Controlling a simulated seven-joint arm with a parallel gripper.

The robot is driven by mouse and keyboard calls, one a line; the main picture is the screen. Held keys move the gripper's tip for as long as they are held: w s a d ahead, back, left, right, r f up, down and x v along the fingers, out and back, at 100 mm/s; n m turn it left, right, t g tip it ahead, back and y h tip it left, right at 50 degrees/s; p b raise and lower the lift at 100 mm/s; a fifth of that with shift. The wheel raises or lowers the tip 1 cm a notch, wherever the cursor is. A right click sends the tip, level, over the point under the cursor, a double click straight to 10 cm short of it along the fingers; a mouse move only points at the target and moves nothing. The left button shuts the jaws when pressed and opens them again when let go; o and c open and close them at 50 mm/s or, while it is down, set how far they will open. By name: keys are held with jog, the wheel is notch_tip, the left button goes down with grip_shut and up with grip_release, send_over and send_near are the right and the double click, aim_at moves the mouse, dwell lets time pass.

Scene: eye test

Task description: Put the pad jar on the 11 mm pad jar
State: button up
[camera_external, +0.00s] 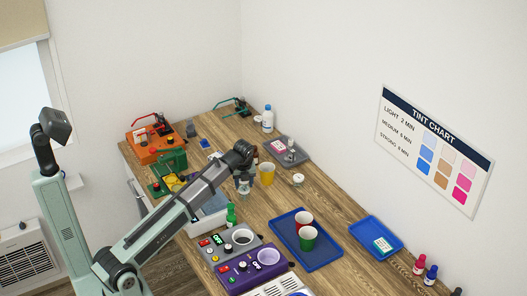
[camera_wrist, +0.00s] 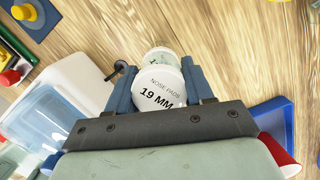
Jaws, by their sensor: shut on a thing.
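My gripper (camera_external: 244,179) is over the wooden table, left of the yellow cup. I cannot tell whether the two jars touch. In the external view the jars at my gripper are too small to tell apart.
A yellow cup (camera_external: 267,173) and a small white jar (camera_external: 298,178) stand to the right. A blue tray (camera_external: 318,258) holds a red and a green cup. A green bottle (camera_external: 231,214) and a white box (camera_wrist: 75,92) are close by. Bare wood lies beyond the jars.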

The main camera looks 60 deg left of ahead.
jog(key=shift+f, duration=0.1)
jog(key=o, duration=1)
jog(key=shift+o, duration=0.2)
jog(key=r, duration=0.4)
jog(key=d+r, duration=0.1)
jog(key=r, duration=0.7)
jog(key=shift+s+d+r, duration=0.1)
jog(key=shift+s+d, duration=0.2)
jog(key=shift+s, duration=0.05)
